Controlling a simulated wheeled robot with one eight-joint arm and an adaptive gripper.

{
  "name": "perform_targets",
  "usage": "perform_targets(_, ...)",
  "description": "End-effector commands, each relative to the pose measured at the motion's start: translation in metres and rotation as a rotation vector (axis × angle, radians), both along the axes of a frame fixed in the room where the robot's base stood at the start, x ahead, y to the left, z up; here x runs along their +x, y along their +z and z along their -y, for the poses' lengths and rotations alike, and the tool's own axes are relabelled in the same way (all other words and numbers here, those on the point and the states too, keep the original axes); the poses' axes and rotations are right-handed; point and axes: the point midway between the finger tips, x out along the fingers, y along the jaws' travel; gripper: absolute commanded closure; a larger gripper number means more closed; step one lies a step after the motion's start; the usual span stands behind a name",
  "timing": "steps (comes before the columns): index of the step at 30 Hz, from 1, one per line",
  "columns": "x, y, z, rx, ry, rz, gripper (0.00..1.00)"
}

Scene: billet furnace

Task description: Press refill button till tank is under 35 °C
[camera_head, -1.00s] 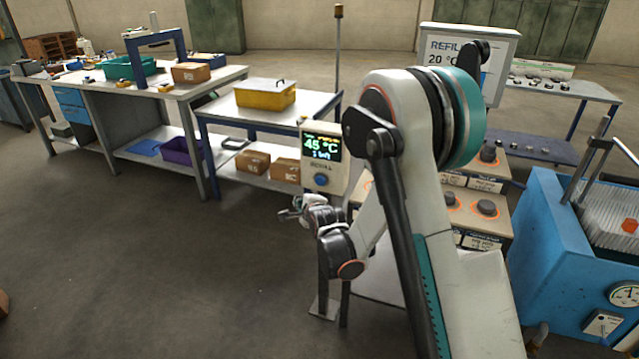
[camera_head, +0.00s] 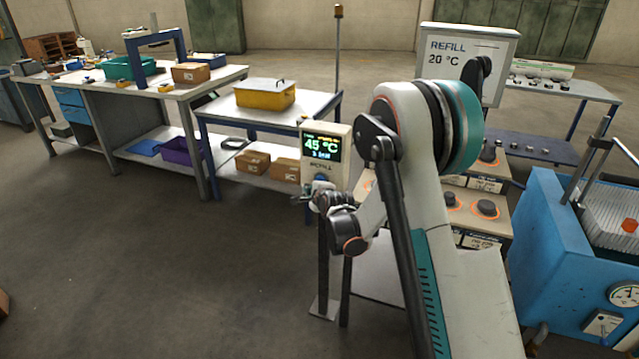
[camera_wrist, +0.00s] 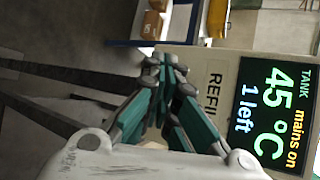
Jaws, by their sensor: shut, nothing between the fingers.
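The refill panel (camera_head: 340,150) stands on a post in the head view. Its screen (camera_head: 321,147) reads 45 °C, and in the wrist view the screen (camera_wrist: 276,115) shows "TANK", "mains on", "45 °C" and "1 left". The refill button sits below the screen, mostly hidden by my gripper in the head view and not distinguishable behind the fingers in the wrist view. My gripper (camera_head: 318,193) is shut and empty, just in front of the panel's lower part. Its closed fingertips (camera_wrist: 165,62) are left of the panel's lettering in the wrist view. I cannot tell whether they touch the button.
A white sign (camera_head: 465,50) reads "REFILL 20 °C". A blue tank (camera_head: 545,260) with a gauge stands at right. A table with a yellow box (camera_head: 265,95) is behind the panel, and a long workbench (camera_head: 215,85) is at left.

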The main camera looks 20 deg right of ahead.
Motion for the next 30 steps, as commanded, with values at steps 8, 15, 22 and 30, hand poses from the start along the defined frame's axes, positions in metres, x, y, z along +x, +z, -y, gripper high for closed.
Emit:
perform_targets(8,0.014,0.0,0.011,-0.001,0.0,0.0,1.0)
perform_targets(15,0.015,0.0,0.011,-0.001,0.0,0.0,1.0)
perform_targets(22,0.015,0.0,0.011,-0.001,0.0,0.0,1.0)
perform_targets(30,0.015,0.0,0.011,-0.001,0.0,0.0,1.0)
